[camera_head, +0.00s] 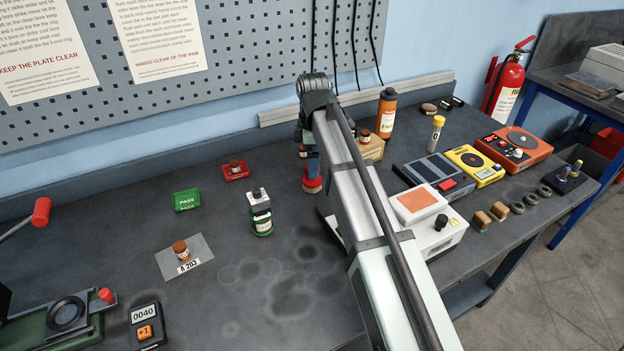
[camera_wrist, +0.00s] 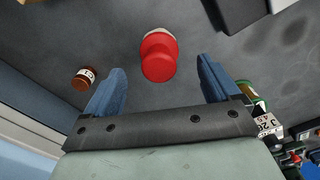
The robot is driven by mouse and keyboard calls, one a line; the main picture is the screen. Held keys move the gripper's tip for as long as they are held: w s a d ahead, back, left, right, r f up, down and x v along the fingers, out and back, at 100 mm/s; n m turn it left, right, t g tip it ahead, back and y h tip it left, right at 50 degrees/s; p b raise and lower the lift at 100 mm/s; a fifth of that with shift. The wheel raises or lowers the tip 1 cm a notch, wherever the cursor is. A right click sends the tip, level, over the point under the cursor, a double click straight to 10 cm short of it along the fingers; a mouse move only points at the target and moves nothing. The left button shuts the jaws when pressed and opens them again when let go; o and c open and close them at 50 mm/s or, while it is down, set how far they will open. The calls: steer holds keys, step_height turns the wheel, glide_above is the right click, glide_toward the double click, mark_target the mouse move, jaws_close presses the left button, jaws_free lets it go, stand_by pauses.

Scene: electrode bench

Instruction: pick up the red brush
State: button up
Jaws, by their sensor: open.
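The red brush (camera_wrist: 158,58) stands on the dark bench, seen from above in the wrist view, with a paler rim at its far side. In the head view the red brush (camera_head: 312,186) shows just below my blue fingers, partly hidden by them. My gripper (camera_wrist: 161,68) is open, with one blue finger on each side of the brush in the wrist view. The gap between fingers and brush shows on both sides; I see no contact. In the head view my gripper (camera_head: 311,167) points down over the brush.
A white device (camera_head: 446,232) is at right.

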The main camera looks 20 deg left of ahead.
mark_target(309, 186)
steer(key=shift+w+a+f, duration=0.1)
steer(key=shift+f, duration=3.6)
steer(key=shift+c, duration=0.4)
steer(key=c, duration=1.1)
